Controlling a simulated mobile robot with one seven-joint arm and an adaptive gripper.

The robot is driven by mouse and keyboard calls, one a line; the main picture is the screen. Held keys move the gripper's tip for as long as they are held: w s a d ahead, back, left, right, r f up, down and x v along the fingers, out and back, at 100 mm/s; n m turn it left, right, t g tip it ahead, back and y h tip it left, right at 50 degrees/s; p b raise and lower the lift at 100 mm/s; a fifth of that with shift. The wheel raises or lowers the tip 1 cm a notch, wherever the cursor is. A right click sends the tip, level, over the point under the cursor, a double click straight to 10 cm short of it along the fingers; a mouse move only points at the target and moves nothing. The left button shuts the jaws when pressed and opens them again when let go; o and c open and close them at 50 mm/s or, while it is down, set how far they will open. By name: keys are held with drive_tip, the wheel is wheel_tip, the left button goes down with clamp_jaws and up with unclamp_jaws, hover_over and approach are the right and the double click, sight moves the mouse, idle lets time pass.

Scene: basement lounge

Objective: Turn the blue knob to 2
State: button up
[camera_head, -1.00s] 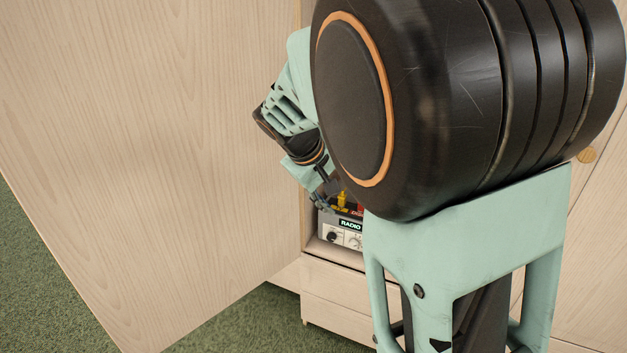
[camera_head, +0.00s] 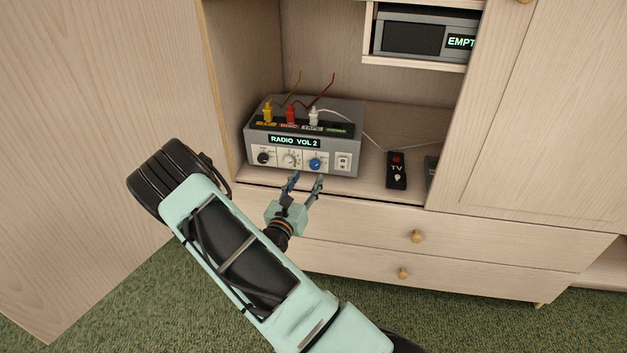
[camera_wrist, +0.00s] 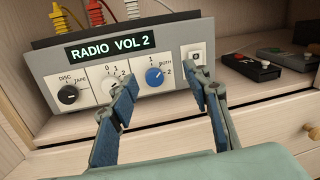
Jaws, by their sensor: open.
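The blue knob (camera_head: 315,164) is on the front panel of a grey radio unit (camera_head: 347,116), right of a white dial (camera_head: 291,159). In the wrist view the blue knob (camera_wrist: 154,78) has the labels 1, BOTH and 2 around its upper right; I cannot tell surely where its pointer stands. The display (camera_wrist: 110,46) reads RADIO VOL 2. My gripper (camera_head: 306,181) is open and empty, in front of and a little below the knob. In the wrist view my gripper (camera_wrist: 162,80) has its fingers to either side of the knob, apart from it.
A black knob (camera_wrist: 68,95) is at the panel's left and a white switch (camera_wrist: 196,56) at its right. Yellow, red and white plugs with cables stand on top. A black TV remote (camera_head: 396,170) lies right of the radio. Cabinet walls and an open door flank the shelf.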

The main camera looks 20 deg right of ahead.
sight(314, 166)
drive_tip(key=w+d+f+b, duration=0.1)
drive_tip(key=w+d, duration=0.1)
drive_tip(key=w, duration=0.1)
drive_tip(key=w+d+f+n+y+b, duration=0.1)
drive_tip(key=w+d, duration=0.1)
drive_tip(key=w+d+f+n+b, duration=0.1)
drive_tip(key=w+f, duration=0.1)
drive_tip(key=w, duration=0.1)
drive_tip(key=shift+w+d+t+y, duration=0.3)
drive_tip(key=shift+w+d+t, duration=0.05)
drive_tip(key=shift+d+t, duration=0.05)
drive_tip(key=c, duration=1.2)
drive_tip(key=shift+o, duration=0.2)
